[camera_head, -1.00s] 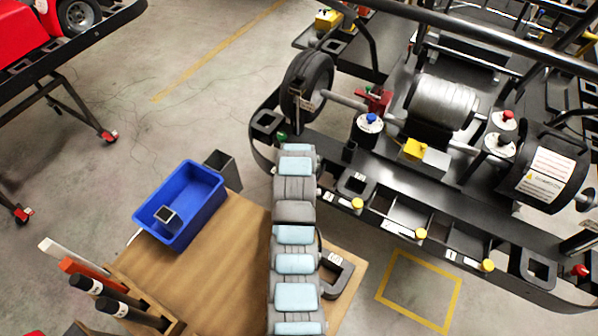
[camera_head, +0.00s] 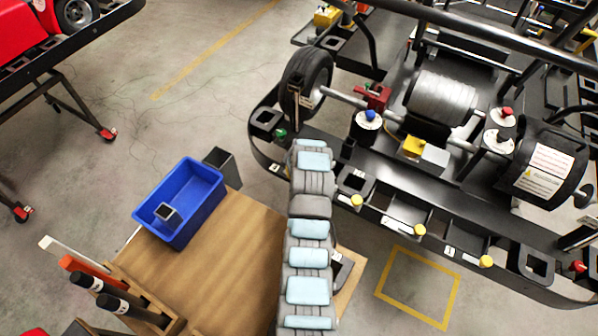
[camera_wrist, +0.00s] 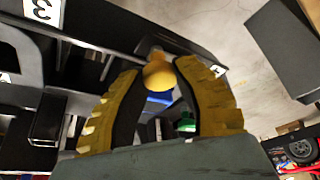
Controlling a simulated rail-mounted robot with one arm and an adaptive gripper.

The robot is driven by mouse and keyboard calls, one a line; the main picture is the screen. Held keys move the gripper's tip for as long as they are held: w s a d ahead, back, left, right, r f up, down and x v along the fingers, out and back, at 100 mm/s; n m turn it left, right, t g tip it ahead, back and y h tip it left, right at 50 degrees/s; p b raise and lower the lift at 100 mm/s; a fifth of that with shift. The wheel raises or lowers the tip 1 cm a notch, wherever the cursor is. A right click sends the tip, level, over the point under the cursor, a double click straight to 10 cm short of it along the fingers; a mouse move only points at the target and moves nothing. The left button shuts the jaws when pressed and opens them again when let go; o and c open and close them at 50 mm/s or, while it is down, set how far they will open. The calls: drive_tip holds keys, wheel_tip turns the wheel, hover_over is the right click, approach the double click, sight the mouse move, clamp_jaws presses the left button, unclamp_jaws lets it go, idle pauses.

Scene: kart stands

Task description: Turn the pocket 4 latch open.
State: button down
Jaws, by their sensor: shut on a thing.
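In the wrist view, my gripper (camera_wrist: 159,68) has its two yellow-brown ribbed fingers closed around a round yellow latch knob (camera_wrist: 158,77) at the fingertips. In the head view, my arm covers the gripper and this knob. The kart stand's dark front edge carries three other yellow knobs, a near one (camera_head: 357,201), a middle one (camera_head: 419,231) and a right one (camera_head: 486,261). A label reading 3 (camera_wrist: 43,9) shows at the upper left of the wrist view. The small label (camera_wrist: 214,71) by the right fingertip is too small to read surely.
A green knob (camera_head: 281,134) is on the stand's left end; a wheel (camera_head: 305,78) stands behind it. A wooden table (camera_head: 235,250) with a blue bin (camera_head: 180,203) is left of my arm.

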drive_tip(key=shift+f, duration=0.15)
drive_tip(key=c, duration=0.7)
unclamp_jaws()
drive_tip(key=shift+s+r, duration=0.1)
drive_tip(key=shift+r, duration=0.5)
drive_tip(key=v, duration=1.1)
drive_tip(key=shift+s+d, duration=0.1)
drive_tip(key=shift+s, duration=0.05)
